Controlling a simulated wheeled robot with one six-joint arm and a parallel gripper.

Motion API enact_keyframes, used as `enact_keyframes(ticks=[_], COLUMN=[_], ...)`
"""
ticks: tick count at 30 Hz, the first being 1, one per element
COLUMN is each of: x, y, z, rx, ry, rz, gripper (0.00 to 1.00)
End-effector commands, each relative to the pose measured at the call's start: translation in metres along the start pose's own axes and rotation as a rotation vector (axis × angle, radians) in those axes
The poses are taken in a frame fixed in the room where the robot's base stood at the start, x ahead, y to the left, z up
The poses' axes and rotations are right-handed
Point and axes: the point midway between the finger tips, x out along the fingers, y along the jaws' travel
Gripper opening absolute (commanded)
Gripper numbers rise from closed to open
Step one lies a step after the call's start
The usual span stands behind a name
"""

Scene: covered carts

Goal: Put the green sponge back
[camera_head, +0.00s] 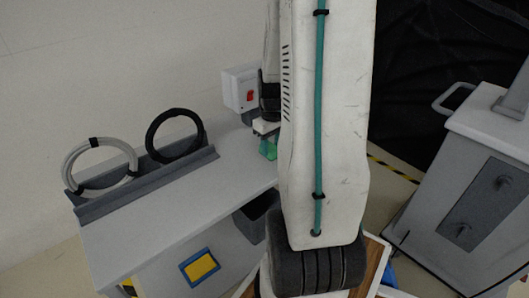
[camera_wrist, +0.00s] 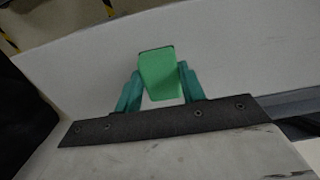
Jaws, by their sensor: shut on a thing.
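The green sponge (camera_wrist: 160,74) sits between the two teal fingers of my gripper (camera_wrist: 157,88) in the wrist view. My gripper is shut on it, above or at a pale grey surface; I cannot tell whether the sponge touches that surface. In the head view, a small part of the green at my gripper (camera_head: 268,148) shows beside my arm, over the far right part of the grey cart top (camera_head: 170,205). My arm hides most of the gripper and sponge there.
On the cart, a dark rack (camera_head: 150,185) holds a grey cable coil (camera_head: 72,165) and a black coil (camera_head: 150,140). A white box with a red switch (camera_head: 241,90) is behind. Another grey cart (camera_head: 470,180) stands at right. The cart top's front middle is clear.

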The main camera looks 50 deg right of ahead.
Motion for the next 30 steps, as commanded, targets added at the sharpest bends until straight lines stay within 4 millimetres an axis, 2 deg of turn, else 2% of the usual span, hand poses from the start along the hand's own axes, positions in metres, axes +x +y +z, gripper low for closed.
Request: enact_keyframes(ticks=[9,15,24,25,27,30], x=[0.004,0.036,0.038,0.039,0.039,0.038], y=[-0.011,-0.010,-0.009,-0.009,-0.009,-0.009], z=[-0.024,-0.021,-0.021,-0.021,-0.022,-0.021], rx=[-0.003,0.000,-0.001,-0.001,-0.001,-0.001], ry=[-0.001,-0.003,0.000,0.000,0.000,0.000], rz=[-0.001,-0.002,-0.001,-0.001,0.000,0.000], gripper=[0.17,0.17,0.17,0.42,0.61,0.61])
